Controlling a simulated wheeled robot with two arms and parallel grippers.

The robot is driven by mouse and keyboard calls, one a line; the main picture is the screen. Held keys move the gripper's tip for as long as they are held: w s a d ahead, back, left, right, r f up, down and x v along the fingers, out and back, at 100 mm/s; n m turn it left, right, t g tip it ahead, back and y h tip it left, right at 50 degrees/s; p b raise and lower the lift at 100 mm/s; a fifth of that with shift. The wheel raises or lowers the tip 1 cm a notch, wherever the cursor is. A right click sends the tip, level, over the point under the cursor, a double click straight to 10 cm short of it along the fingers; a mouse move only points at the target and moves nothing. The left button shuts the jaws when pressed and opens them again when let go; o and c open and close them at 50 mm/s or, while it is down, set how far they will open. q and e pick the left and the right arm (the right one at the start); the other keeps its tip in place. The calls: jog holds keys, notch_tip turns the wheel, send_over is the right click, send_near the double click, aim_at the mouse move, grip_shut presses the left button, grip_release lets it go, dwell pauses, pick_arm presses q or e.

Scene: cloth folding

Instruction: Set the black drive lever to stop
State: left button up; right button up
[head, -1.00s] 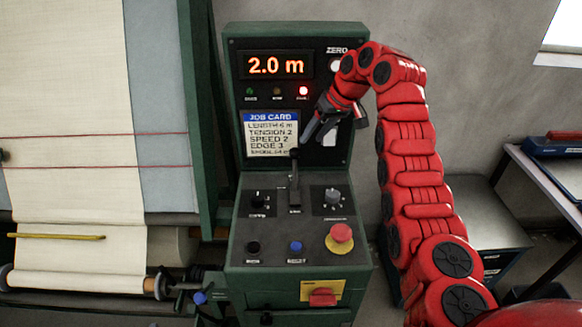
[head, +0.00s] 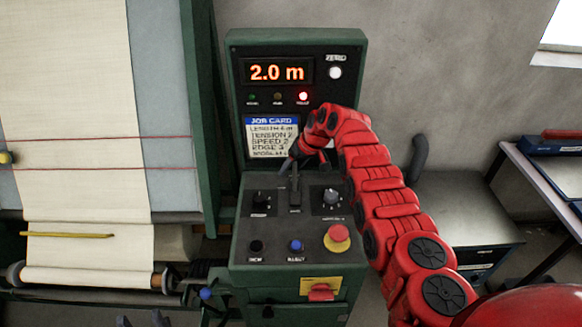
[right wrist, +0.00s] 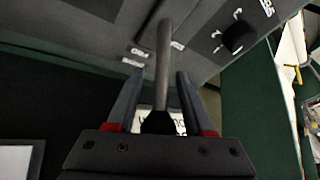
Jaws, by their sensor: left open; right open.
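The black drive lever (head: 295,188) stands upright in its slot at the middle of the green machine's control panel (head: 274,222). My right gripper (head: 290,167) is at the lever's upper part, partly hidden by its own red arm in the head view. In the right wrist view the lever (right wrist: 164,62) stands between the two open fingers of the right gripper (right wrist: 157,98), with gaps showing on both sides. My left gripper (head: 142,319) shows only as dark fingertips at the bottom edge, apart and empty, away from the panel.
Knobs flank the lever, left (head: 262,197) and right (head: 331,197). A red mushroom button (head: 339,233) and a blue button (head: 295,244) sit below. The display (head: 277,72) reads 2.0 m, and a red lamp (head: 303,97) is lit. A cloth roll (head: 90,277) is at left.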

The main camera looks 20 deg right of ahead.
grip_shut()
dwell(0.3)
